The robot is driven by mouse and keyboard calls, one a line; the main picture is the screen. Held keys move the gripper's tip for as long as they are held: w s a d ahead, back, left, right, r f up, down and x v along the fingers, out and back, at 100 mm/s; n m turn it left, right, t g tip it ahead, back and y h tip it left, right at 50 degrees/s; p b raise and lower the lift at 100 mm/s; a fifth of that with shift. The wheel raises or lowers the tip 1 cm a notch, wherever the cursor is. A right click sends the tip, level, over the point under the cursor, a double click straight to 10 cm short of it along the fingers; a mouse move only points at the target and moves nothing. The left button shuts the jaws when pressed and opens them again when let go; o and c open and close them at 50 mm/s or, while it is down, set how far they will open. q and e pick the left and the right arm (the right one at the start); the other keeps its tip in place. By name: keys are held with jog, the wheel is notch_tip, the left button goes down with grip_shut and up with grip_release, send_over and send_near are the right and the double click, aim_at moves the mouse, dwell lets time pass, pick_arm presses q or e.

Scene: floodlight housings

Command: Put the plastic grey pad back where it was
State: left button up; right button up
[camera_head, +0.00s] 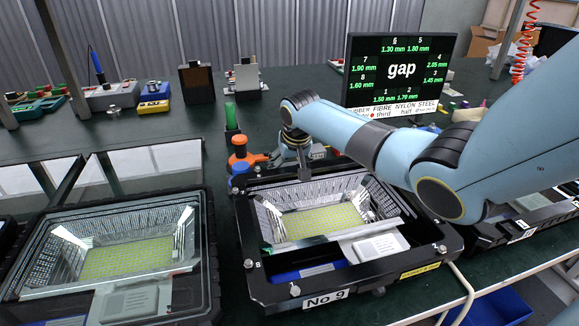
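I cannot clearly make out a plastic grey pad; nothing in view is surely it. The floodlight housing marked No 9 (325,300) lies open in the middle, with a yellow-green LED panel and a pale grey labelled box (380,247) inside. My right arm reaches in from the right, and its gripper (304,172) points down over the far rim of this housing. Its fingers are small and dark. I cannot tell whether they are apart or hold something thin. My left gripper is not in view.
A second housing (207,255) lies at the left, and another (483,240) is partly behind my arm. An orange-and-blue clamp-like object (240,150) and a green post (231,115) stand behind No 9. A gap display (400,70) stands at the back.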

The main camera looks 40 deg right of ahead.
jog(key=shift+o, duration=0.8)
jog(key=shift+r, duration=0.3)
jog(key=p+v, duration=0.2)
jog(key=v, duration=1)
jog(key=shift+p, duration=0.4)
jog(key=shift+f, duration=0.1)
